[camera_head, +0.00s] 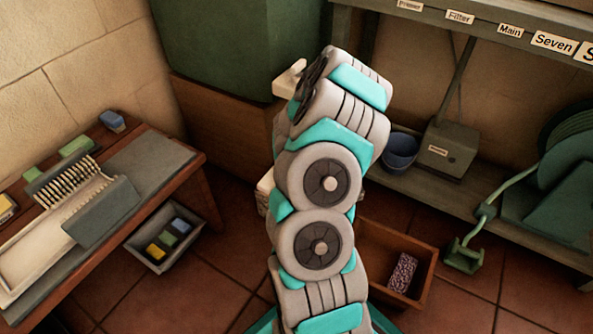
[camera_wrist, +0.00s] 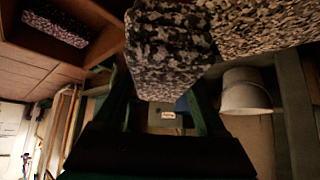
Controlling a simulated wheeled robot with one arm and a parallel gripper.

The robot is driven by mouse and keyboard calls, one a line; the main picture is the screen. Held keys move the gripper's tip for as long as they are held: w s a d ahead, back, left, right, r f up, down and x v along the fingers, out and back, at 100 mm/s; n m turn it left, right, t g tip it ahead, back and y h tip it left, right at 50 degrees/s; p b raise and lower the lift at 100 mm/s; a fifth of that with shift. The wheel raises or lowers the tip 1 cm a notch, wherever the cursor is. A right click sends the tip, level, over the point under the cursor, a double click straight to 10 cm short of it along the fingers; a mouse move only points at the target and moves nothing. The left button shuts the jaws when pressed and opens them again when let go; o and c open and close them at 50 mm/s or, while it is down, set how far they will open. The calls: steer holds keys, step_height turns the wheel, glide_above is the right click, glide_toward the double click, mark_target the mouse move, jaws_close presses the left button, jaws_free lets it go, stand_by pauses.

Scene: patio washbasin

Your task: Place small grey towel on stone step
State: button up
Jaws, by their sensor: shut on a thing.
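My gripper (camera_wrist: 163,84) shows in the wrist view with its dark fingers on either side of a speckled grey piece. I take this piece as the small grey towel (camera_wrist: 163,50); it looks thick and block-like. A browner speckled surface (camera_wrist: 265,25) lies right beside it at the top right. I cannot tell whether that is part of the same piece or the stone step. In the head view my arm hides the gripper and the held piece. I cannot pick out the stone step for certain there.
A wooden crate (camera_head: 425,287) with a speckled block (camera_head: 403,272) stands on the floor at the right. A bucket (camera_head: 399,152) and a labelled grey box (camera_head: 447,150) stand on a low shelf. A bench (camera_head: 190,160) is at the left, with a bin (camera_head: 140,246) below it.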

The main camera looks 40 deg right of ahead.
steer(key=shift+s+d+f, duration=0.1)
steer(key=shift+s+d, duration=0.05)
steer(key=shift+d, duration=0.05)
steer(key=shift+w+f+m, duration=0.1)
steer(key=shift+w+m, duration=0.2)
steer(key=shift+w, duration=0.1)
steer(key=w, duration=0.5)
steer(key=w+f, duration=0.1)
steer(key=w, duration=0.3)
steer(key=w+d, duration=0.1)
steer(key=w, duration=0.4)
steer(key=shift+w+f, duration=0.15)
steer(key=shift+w, duration=0.2)
steer(key=shift+w+d+f, duration=0.1)
steer(key=shift+w+f, duration=0.05)
steer(key=shift+f, duration=1.6)
steer(key=o, duration=1.5)
steer(key=shift+f, duration=0.1)
steer(key=v, duration=1.2)
steer(key=shift+w+p, duration=0.1)
steer(key=shift+p, duration=0.25)
